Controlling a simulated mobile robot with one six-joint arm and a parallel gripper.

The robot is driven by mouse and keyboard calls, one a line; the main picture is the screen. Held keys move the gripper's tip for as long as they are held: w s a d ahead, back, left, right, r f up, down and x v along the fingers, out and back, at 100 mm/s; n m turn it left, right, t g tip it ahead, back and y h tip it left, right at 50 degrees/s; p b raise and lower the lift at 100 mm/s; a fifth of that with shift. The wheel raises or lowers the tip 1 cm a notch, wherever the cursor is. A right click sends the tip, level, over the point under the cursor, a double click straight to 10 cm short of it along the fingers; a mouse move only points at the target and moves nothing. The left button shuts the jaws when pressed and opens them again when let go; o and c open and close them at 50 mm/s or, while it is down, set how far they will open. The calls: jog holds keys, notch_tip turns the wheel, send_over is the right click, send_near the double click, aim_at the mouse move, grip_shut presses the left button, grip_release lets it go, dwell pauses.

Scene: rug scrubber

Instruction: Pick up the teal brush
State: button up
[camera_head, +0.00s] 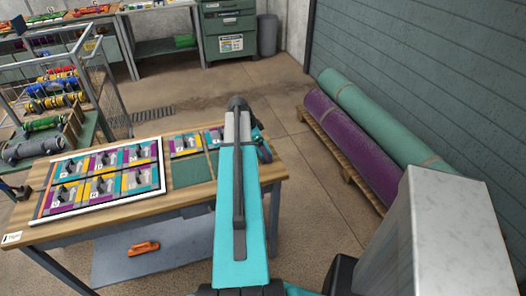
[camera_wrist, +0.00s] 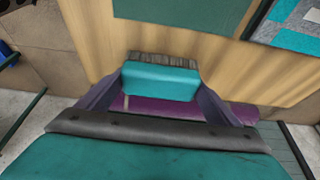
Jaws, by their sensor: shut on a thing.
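In the wrist view a teal brush (camera_wrist: 160,80) with grey-brown bristles along its far edge sits between the two dark fingers of my gripper (camera_wrist: 160,92). The fingers press on its left and right ends, so the gripper is shut on it. The wooden table top (camera_wrist: 230,62) shows behind the brush; I cannot tell whether the brush touches it. In the head view my arm hides the brush and most of the gripper, at the right end of the wooden table (camera_head: 120,219).
A white-framed sample board (camera_head: 160,187) and a dark green square (camera_head: 190,171) lie on the table. An orange brush (camera_head: 141,248) is on the lower shelf. Purple (camera_head: 350,140) and green (camera_head: 372,120) rug rolls lie at right. A cage trolley (camera_head: 90,70) stands at left.

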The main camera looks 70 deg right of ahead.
jog(key=shift+r, duration=0.2)
jog(key=shift+r+b, duration=0.65)
jog(key=shift+r, duration=0.5)
jog(key=s+a+b, duration=0.1)
jog(key=a, duration=0.3)
jog(key=s+a+r+b, duration=0.1)
jog(key=s+a, duration=0.1)
jog(key=a, duration=0.2)
jog(key=s+a+r+b, duration=0.1)
jog(key=a, duration=0.3)
jog(key=shift+s+a, duration=0.25)
jog(key=shift+a, duration=0.1)
jog(key=shift+a+f+b, duration=0.1)
jog(key=shift+f+b, duration=0.1)
jog(key=shift+b, duration=0.45)
jog(key=shift+s+a+b, duration=0.15)
jog(key=shift+a+b, duration=0.2)
jog(key=shift+b, duration=0.5)
jog(key=shift+s+a+r+b, duration=0.25)
jog(key=shift+a+b, duration=0.4)
jog(key=shift+b, duration=0.6)
jog(key=shift+a+r, duration=0.1)
